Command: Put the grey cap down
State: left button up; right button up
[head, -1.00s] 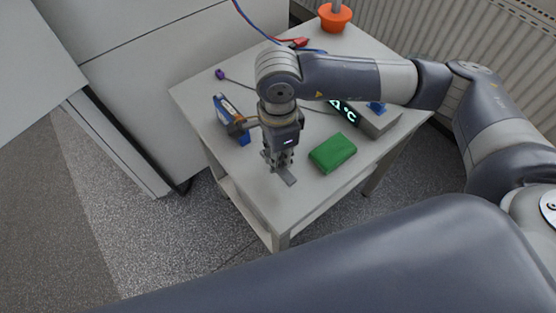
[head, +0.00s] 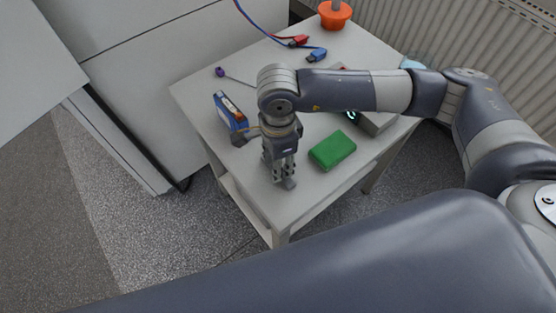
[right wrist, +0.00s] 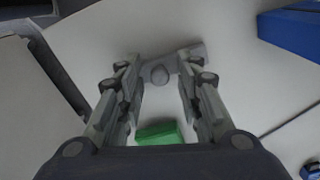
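The grey cap (right wrist: 160,73) lies on the pale table top, between and just beyond my right fingertips in the right wrist view. It shows as a small grey piece (head: 289,184) under the fingers in the head view, near the table's front corner. My right gripper (head: 282,182) points down over it. In the right wrist view its fingers (right wrist: 160,65) stand apart, with a gap on either side of the cap's knob. My left gripper is not in view.
A green block (head: 332,151) lies right of the gripper. A blue box (head: 229,112) stands to the left. A grey device with a display (head: 375,122) is partly hidden by my right arm. Red and blue connectors and an orange holder (head: 335,16) are at the back of the table (head: 225,165).

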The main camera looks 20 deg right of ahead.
jog(key=shift+r, duration=0.15)
jog(key=shift+r, duration=0.2)
notch_tip(320, 180, up, 12)
jog(key=b, duration=0.1)
jog(key=shift+f+b, duration=0.15)
jog(key=shift+b, duration=0.15)
